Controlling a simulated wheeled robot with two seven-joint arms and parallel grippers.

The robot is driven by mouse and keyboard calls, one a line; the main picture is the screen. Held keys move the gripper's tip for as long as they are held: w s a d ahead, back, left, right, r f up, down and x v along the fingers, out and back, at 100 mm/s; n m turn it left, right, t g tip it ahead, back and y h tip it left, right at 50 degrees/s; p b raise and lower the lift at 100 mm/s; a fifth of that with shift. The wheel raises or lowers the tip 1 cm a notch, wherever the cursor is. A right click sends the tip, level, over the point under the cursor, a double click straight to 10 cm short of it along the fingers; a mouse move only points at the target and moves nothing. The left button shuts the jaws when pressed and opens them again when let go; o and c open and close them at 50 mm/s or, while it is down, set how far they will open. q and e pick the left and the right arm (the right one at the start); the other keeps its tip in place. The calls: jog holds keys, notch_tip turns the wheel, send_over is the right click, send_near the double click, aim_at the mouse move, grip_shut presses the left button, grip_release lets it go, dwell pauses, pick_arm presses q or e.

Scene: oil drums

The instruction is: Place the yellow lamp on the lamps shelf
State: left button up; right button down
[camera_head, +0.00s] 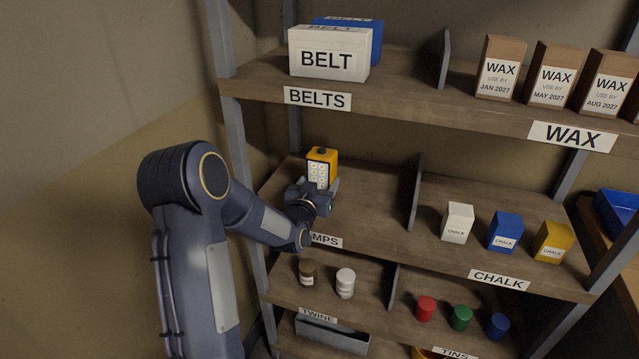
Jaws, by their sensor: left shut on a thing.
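The yellow lamp (322,166) is upright over the left part of the middle shelf, with a pale panel of lights on its front. My left gripper (318,187) is shut on the lamp's lower part and hides its base, so I cannot tell whether it touches the board. The lamps shelf (375,205) is the left bay of that board. Its label (328,240) is partly covered by my left arm and reads "MPS". My right gripper is not in view.
A grey divider (416,195) separates this bay from the chalk bay, where a white chalk box (457,222), a blue one (505,231) and a yellow one (552,242) stand. The belts board (400,95) is above. The lamps bay is bare right of the lamp.

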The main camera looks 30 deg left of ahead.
pick_arm(q)
jog(key=o, duration=1.3)
jog(key=shift+r+p, duration=0.2)
jog(key=shift+p, duration=0.15)
jog(key=s+d+g+h, duration=0.2)
jog(key=s+d+g, duration=0.2)
jog(key=s, duration=0.8)
jog(key=s+d+g+h+b, duration=0.1)
jog(key=s+d+g+h, duration=0.2)
jog(key=s+d, duration=0.6)
jog(key=s+d+f+m+g+h+b, duration=0.1)
jog(key=s+d+g, duration=0.4)
jog(key=s, duration=1.1)
jog(key=shift+d+h, duration=0.9)
jog(key=shift+r, duration=0.1)
